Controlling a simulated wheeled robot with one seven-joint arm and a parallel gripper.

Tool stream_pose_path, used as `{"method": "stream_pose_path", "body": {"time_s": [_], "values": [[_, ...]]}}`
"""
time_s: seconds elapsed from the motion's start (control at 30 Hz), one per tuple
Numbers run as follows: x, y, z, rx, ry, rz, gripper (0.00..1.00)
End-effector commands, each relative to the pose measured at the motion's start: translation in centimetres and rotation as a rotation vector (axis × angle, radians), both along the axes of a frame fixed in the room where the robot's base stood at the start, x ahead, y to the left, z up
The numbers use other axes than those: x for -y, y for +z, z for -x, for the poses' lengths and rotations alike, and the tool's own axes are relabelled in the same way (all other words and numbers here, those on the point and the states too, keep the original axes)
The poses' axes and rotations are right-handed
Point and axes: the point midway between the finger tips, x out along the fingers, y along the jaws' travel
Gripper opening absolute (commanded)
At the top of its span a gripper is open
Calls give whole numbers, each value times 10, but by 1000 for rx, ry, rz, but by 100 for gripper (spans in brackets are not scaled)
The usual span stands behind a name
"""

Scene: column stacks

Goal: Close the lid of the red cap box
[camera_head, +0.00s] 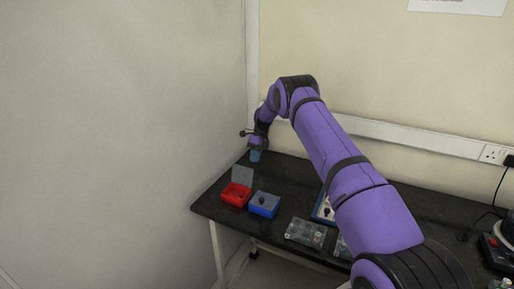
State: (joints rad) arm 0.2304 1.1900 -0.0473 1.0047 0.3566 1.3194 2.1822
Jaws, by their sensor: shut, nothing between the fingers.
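The red cap box (236,194) sits near the left end of the dark table. Its greyish see-through lid (242,175) stands raised at the back of the box, so the box is open. My gripper (256,154) is at the end of my purple arm, above the table's far left corner. It is behind and slightly right of the raised lid, and shut with nothing in it. I cannot tell from this view whether the fingers touch the lid.
A blue box (264,204) stands close to the right of the red one. A grey tray with small items (306,232) lies farther right, near the front edge. A blue-and-white item (322,209) is partly hidden by my arm. Walls bound the table (283,177) behind and left.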

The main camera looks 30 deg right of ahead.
Motion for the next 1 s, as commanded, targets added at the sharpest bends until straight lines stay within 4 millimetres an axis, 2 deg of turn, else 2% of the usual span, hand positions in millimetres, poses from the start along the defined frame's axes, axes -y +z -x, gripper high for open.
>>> {"method": "stream_pose_path", "body": {"time_s": [0.07,0.13,0.4,1.0], "values": [[-7,-11,4,-1,1,-1,0],[-15,-5,9,2,1,-1,0],[-35,-2,22,0,1,0,0],[-39,1,25,11,2,14,0]]}}
